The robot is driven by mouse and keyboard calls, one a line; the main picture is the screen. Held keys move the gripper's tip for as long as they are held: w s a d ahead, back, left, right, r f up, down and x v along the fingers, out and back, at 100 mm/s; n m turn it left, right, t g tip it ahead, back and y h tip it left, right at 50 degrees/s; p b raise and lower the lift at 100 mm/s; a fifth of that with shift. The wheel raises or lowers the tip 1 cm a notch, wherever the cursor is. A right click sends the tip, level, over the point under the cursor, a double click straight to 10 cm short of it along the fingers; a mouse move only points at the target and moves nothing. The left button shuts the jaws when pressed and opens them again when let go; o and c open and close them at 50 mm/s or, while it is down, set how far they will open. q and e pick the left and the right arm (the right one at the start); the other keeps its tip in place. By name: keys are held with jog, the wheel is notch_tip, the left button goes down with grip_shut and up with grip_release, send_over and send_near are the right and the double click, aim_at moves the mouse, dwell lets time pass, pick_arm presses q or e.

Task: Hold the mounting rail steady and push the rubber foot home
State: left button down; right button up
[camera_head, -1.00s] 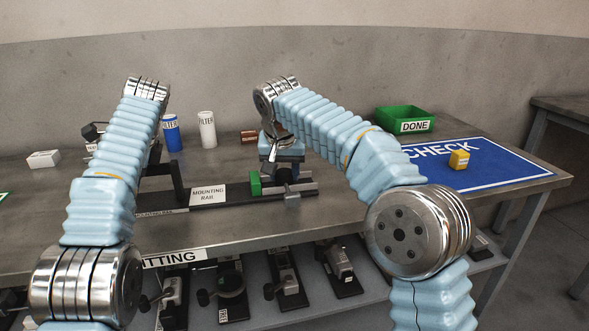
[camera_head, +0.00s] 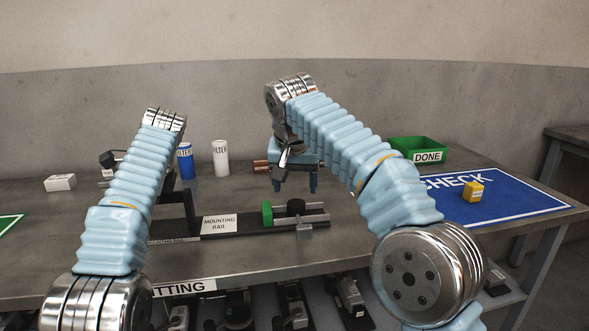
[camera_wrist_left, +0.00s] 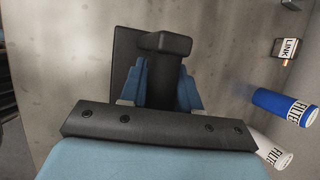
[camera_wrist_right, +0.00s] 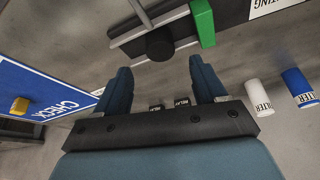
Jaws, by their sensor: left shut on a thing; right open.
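The dark mounting rail (camera_head: 250,232) lies on the bench behind its white label, with a green block (camera_head: 267,213) and grey bars at its right end. The black round rubber foot (camera_head: 296,206) stands at the bars; it also shows in the right wrist view (camera_wrist_right: 159,45). I cannot tell how deep it sits. My right gripper (camera_head: 295,186) is open and empty, above and behind the foot. My left gripper (camera_wrist_left: 163,72) is shut on a dark upright part (camera_wrist_left: 160,45) at the rail's left end; in the head view my left arm hides its fingers.
A blue filter (camera_head: 185,160) and a white filter (camera_head: 220,158) stand behind the rail. A green DONE bin (camera_head: 417,147) and a blue CHECK mat (camera_head: 520,197) with a yellow block (camera_head: 473,192) are at right. A white box (camera_head: 60,182) is at far left.

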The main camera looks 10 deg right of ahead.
aim_at(296, 210)
jog(key=v, duration=0.5)
jog(key=shift+r, duration=0.1)
jog(key=shift+c, duration=0.2)
jog(key=shift+d, duration=0.15)
jog(key=shift+c, duration=1.3)
jog(key=d+y, duration=0.1)
jog(key=d, duration=0.1)
jog(key=d+f+n+y, duration=0.1)
jog(key=d, duration=0.1)
jog(key=shift+d+f, duration=0.25)
jog(key=c, duration=0.7)
jog(key=d+y, duration=0.1)
jog(key=s+d+f+t+y, duration=0.1)
jog(key=d+y, duration=0.1)
jog(key=shift+s+d+f, duration=0.2)
jog(key=shift+s+d, duration=0.15)
jog(key=shift+d, duration=0.05)
grip_shut()
jog(key=shift+t+y, duration=0.3)
jog(key=shift+t, duration=0.1)
jog(key=x, duration=0.9)
jog(key=shift+d+f, duration=0.15)
jog(key=shift+f, duration=0.4)
